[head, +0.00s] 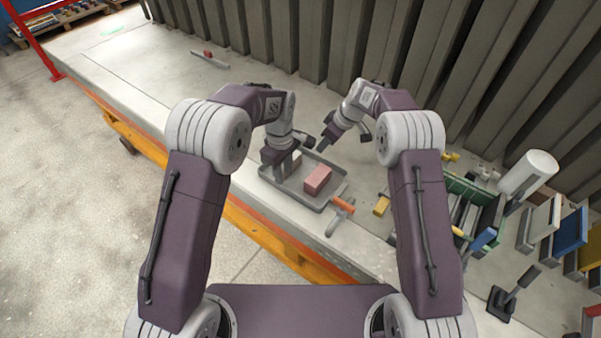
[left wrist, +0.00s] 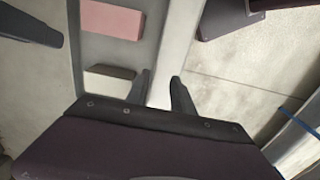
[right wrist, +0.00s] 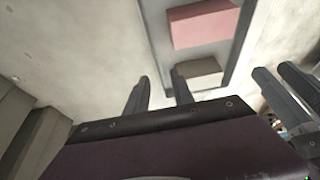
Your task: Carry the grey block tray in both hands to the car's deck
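The grey tray (head: 298,198) lies flat on the pale bench, with a pink block (head: 318,180) and a pale grey block in it. The grey block is partly behind my left gripper in the head view; it shows in the left wrist view (left wrist: 108,80). My left gripper (head: 283,168) is at the tray's near-left side; in its wrist view the fingers (left wrist: 161,92) are apart near the tray's long rim. My right gripper (head: 323,147) is at the far side, its fingers (right wrist: 159,92) apart near the opposite rim. I see no car deck.
An orange-handled tool (head: 342,205) lies close to the tray's right end. A yellow block (head: 381,205), a green crate (head: 472,190) and a white cylinder (head: 530,172) stand further right. Grey upright panels (head: 320,40) line the back. The bench left of the tray is mostly clear.

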